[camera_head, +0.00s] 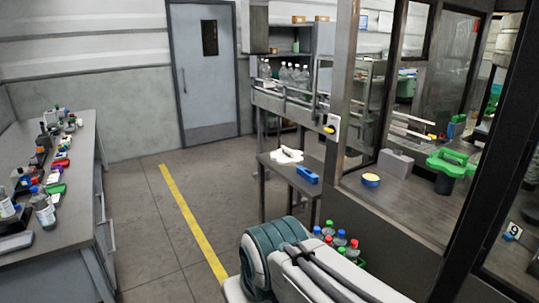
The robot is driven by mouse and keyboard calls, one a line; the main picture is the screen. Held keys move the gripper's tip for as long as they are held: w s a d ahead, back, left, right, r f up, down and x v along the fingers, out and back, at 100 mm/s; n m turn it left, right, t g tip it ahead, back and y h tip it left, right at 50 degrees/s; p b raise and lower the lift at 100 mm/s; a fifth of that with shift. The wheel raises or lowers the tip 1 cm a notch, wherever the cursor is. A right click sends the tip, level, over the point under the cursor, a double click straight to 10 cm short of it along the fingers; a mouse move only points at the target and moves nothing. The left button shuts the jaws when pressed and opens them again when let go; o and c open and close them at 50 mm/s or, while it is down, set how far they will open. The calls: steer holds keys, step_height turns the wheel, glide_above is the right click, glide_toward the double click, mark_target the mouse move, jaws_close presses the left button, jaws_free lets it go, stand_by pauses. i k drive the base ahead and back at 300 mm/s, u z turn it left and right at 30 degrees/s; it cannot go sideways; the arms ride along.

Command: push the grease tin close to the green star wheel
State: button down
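A small round tin with a yellow top and a blue band, which looks like the grease tin (371,181), stands on the grey deck inside the machine's framed opening. The green star wheel (453,162) is on the same deck to its right, on a dark round base. My arm shows at the bottom centre, low in front of the machine, but my gripper is out of view.
A small side table (283,172) holds a white cloth and a blue object. Bottles with coloured caps (340,241) stand low beside my arm. A cluttered bench (75,180) is at left. The floor between is clear.

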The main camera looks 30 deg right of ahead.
mark_target(369, 180)
steer(key=z, duration=0.1)
steer(key=i, duration=1.55)
steer(key=z, duration=1.55)
steer(key=i, duration=0.95)
steer(key=z, duration=0.75)
